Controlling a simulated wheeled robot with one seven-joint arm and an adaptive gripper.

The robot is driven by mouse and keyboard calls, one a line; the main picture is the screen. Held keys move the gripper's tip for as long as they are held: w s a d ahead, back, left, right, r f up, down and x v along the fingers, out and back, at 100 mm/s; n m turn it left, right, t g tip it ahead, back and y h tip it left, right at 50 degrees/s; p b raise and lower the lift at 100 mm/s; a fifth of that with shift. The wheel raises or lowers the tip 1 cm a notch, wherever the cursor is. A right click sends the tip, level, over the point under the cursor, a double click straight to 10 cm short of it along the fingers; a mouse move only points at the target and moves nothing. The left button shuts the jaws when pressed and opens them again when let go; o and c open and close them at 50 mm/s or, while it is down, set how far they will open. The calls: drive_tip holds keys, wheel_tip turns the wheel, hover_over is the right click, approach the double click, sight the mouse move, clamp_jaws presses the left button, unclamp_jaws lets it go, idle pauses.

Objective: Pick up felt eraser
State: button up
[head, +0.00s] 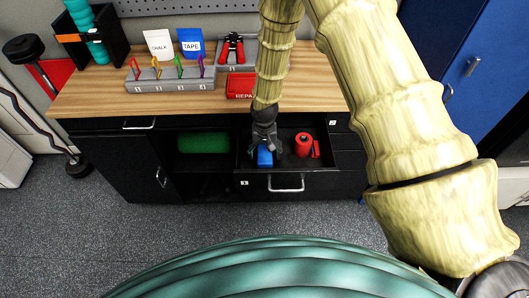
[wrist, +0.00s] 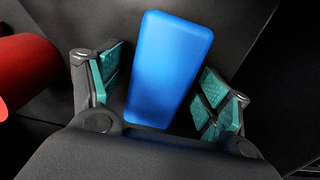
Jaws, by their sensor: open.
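A blue block, likely the felt eraser (head: 265,157), lies in an open black drawer (head: 326,160) of the workbench. In the wrist view the blue block (wrist: 165,70) is a rounded slab lying between the fingers. My gripper (head: 264,145) points down into the drawer over it. In the wrist view my gripper (wrist: 163,92) is open, with teal pads on both sides of the block.
A red roll (head: 303,145) and a small red item (head: 315,149) lie to the right in the drawer. The red roll (wrist: 25,72) shows at the wrist view's left. A green roll (head: 203,142) sits in the open bay at left. The wooden top (head: 100,92) holds bins and packets.

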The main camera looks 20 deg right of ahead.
sight(264, 150)
drive_tip(key=shift+f, duration=0.15)
drive_tip(key=shift+c, duration=0.2)
drive_tip(key=c, duration=1.2)
drive_tip(key=shift+o, duration=0.2)
drive_tip(key=shift+r+b, duration=1.55)
drive_tip(key=shift+r, duration=3.5)
